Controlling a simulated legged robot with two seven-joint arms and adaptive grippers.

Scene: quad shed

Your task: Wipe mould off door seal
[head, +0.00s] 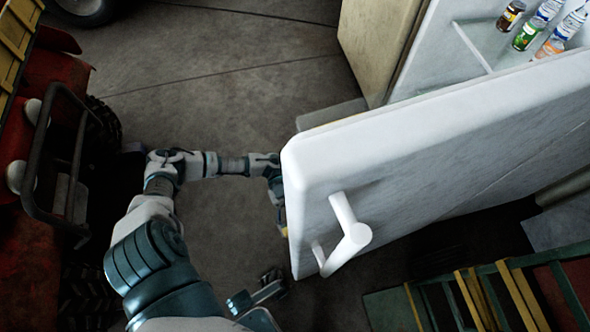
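The white fridge door (430,150) stands open, with its outer face and white handle (348,235) toward me. Its seal is on the far side and hidden, so no mould shows. My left arm comes up from the bottom left and bends right, around the door's free edge. My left gripper (281,208) is mostly hidden by that edge, and I cannot tell if it is open. A small yellowish bit (284,231) shows beside it, too small to identify.
A red vehicle with a dark tubular bar (62,160) stands at the left. Bottles and cans (530,28) stand on the fridge shelf (490,45) at the top right. A green and yellow slatted object (500,295) is at the bottom right. The concrete floor (230,90) behind my arm is clear.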

